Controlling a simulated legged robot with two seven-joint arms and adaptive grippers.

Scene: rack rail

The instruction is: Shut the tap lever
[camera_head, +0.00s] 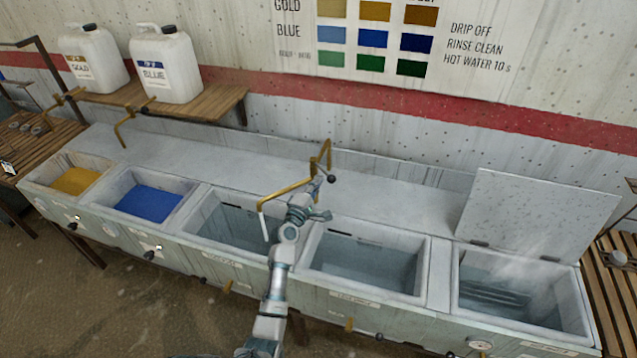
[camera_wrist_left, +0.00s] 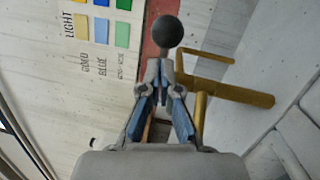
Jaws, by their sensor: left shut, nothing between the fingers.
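A brass tap (camera_head: 288,188) rises behind the middle basins, with its spout bent down to the left. Its lever ends in a black ball knob (camera_head: 332,180), which also shows in the left wrist view (camera_wrist_left: 167,31). My left gripper (camera_head: 319,188) is shut and empty, close beside the knob. In the left wrist view its fingertips (camera_wrist_left: 162,66) lie just below the knob, with the brass pipe (camera_wrist_left: 235,92) to their right. The lever's stem is mostly hidden, and I cannot tell whether the fingers touch it. My right gripper is not in view.
The sink bench holds a gold-filled basin (camera_head: 75,181), a blue-filled basin (camera_head: 149,203) and several others. A raised lid (camera_head: 537,215) stands at the right. Two white jugs (camera_head: 165,66) sit on a wooden shelf. The ledge right of the tap is clear.

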